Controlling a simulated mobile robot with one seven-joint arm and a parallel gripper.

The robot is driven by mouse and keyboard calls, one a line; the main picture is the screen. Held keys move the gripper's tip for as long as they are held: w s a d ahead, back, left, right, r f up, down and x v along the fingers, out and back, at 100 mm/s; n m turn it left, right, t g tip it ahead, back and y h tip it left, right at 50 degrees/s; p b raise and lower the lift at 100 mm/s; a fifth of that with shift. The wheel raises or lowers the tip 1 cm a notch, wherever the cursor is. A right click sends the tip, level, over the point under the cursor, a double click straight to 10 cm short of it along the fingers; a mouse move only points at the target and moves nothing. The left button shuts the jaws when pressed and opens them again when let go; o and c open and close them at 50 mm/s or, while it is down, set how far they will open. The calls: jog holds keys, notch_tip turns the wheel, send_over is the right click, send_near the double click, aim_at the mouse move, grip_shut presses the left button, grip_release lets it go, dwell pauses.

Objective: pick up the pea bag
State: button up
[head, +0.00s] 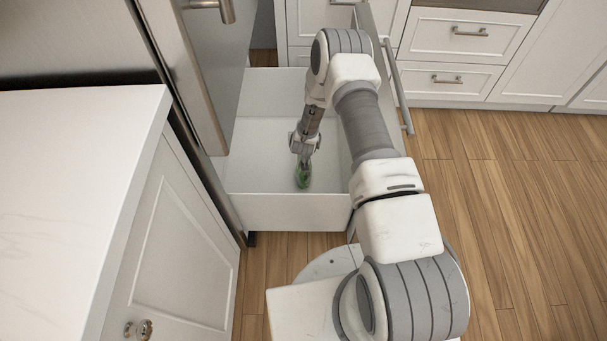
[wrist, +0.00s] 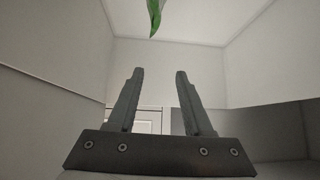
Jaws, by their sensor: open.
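The pea bag (head: 302,177) is a small green shape inside the open white drawer (head: 300,212), near its front wall in the head view. In the wrist view the green bag (wrist: 154,14) shows only in part at the top edge, beyond the fingertips; the rest is out of frame. My gripper (head: 303,163) reaches down into the drawer, close above the bag in the head view. In the wrist view my gripper (wrist: 159,72) has its two fingers apart with nothing between them. Whether a finger touches the bag cannot be told.
The drawer walls stand around my gripper on all sides. A white counter (head: 70,190) is on the left, beside a steel appliance door (head: 190,60). White cabinets (head: 460,50) line the back. The wood floor (head: 510,200) on the right is clear.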

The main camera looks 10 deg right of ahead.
jog(key=shift+h, duration=0.4)
jog(key=f, duration=0.2)
jog(key=s+f, duration=0.1)
jog(key=f, duration=0.2)
jog(key=s+f+b, duration=0.1)
jog(key=f, duration=0.1)
jog(key=shift+s+d+f, duration=0.1)
jog(key=shift+d+f, duration=0.05)
jog(key=shift+d, duration=0.2)
jog(key=b+x, duration=0.4)
jog(key=x, duration=0.3)
jog(key=shift+a+f, duration=0.1)
jog(key=shift+f, duration=0.05)
grip_shut()
